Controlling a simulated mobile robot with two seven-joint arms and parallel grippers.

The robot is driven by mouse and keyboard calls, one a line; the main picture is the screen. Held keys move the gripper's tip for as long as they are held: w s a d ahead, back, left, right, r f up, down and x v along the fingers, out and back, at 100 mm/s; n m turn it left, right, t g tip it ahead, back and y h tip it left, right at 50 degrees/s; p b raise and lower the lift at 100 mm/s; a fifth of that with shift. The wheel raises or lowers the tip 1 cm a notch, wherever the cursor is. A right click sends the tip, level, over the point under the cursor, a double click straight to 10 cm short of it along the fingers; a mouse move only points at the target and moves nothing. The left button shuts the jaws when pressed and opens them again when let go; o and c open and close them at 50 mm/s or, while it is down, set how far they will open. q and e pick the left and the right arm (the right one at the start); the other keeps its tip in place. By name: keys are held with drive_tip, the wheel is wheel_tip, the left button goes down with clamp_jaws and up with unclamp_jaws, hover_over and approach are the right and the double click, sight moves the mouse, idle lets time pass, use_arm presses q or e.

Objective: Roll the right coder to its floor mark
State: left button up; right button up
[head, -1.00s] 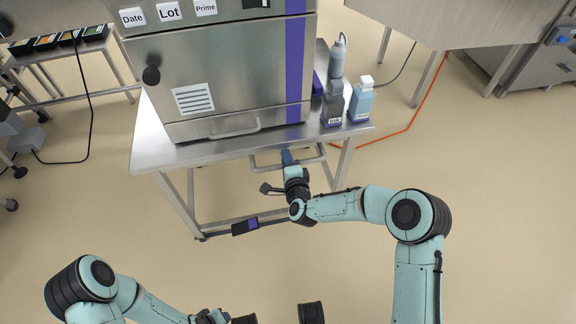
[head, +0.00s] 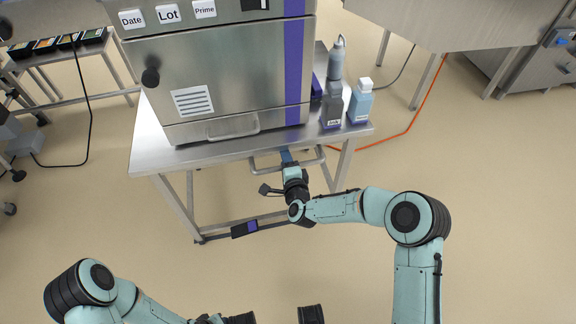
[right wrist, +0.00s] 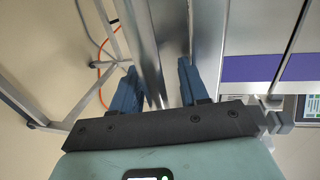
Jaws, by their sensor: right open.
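The coder (head: 220,75) is a steel cabinet with a purple stripe and buttons marked Date, Lot and Prime. It stands on a steel cart (head: 158,150) with a bar handle (head: 262,168) on its near side. My right gripper (head: 286,157) is at this handle, below the cart top's front edge. In the right wrist view, its blue fingers (right wrist: 158,88) are apart, with bare metal running between and beyond them. I cannot tell whether they touch it. My left arm is at the lower left, its gripper end cut off by the bottom edge. No floor mark shows.
A grey ink bottle (head: 331,108) and a pale blue bottle (head: 361,101) stand on the cart's right end. An orange cable (head: 408,130) lies on the floor at right. A bench with bins (head: 45,44) is at far left, a table (head: 450,20) at upper right. Floor before the cart is clear.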

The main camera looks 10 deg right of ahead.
use_arm(q)
drive_tip(key=shift+t, duration=0.4)
drive_tip(key=r+p, duration=0.1)
drive_tip(key=w+d+r+p, duration=0.1)
drive_tip(key=r, duration=0.1)
drive_tip(key=w+r, duration=0.1)
drive_tip(key=shift+d+r+p, duration=0.25)
drive_tip(key=shift+p, duration=0.15)
use_arm(e)
drive_tip(key=s+r, duration=0.2)
drive_tip(key=s, duration=1.1)
drive_tip(key=shift+d+r, duration=0.2)
drive_tip(key=shift+r, duration=0.2)
